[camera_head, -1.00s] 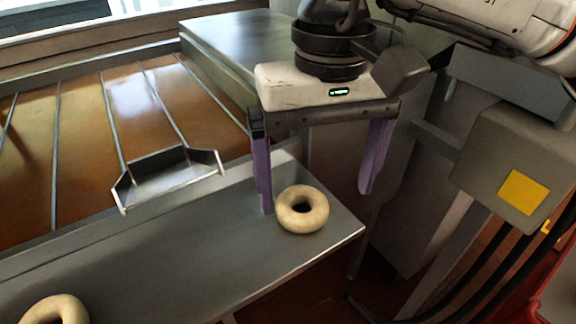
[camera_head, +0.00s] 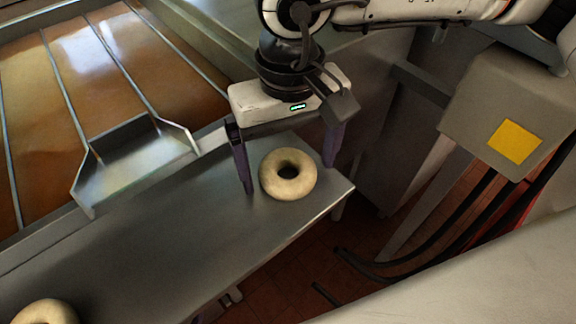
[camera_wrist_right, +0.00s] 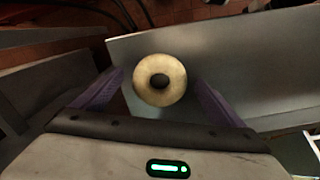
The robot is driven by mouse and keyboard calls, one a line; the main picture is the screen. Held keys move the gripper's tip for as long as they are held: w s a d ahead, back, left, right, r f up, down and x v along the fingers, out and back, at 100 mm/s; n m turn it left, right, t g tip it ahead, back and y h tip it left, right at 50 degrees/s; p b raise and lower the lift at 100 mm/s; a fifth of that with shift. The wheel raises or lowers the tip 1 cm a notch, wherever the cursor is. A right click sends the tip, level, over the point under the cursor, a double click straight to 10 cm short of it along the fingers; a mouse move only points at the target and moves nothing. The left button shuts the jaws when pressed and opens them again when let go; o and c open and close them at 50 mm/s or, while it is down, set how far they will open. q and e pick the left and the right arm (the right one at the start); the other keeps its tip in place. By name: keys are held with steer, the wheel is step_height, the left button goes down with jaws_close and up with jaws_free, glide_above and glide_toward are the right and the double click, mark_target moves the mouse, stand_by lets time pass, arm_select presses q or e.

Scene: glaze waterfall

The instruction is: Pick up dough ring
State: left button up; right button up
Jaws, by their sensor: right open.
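A pale dough ring (camera_head: 288,187) lies flat near the right end of a grey metal shelf. It also shows in the right wrist view (camera_wrist_right: 174,91), between and a little beyond the purple fingers. My right gripper (camera_head: 288,180) is open, with one finger on each side of the ring; I cannot tell whether either finger touches it. A second dough ring (camera_head: 47,313) lies at the shelf's lower left, cut off by the picture's edge. My left gripper is not in view.
The metal shelf (camera_head: 170,255) is bare between the two rings. A metal chute (camera_head: 135,160) opens onto it from a brown glazed slope (camera_head: 95,60). A grey box with a yellow square (camera_head: 515,141) stands at the right. Dark cables run over the red floor.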

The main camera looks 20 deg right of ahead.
steer(key=shift+f, duration=0.5)
steer(key=c, duration=1.1)
steer(key=shift+r, duration=0.1)
steer(key=shift+c, duration=0.2)
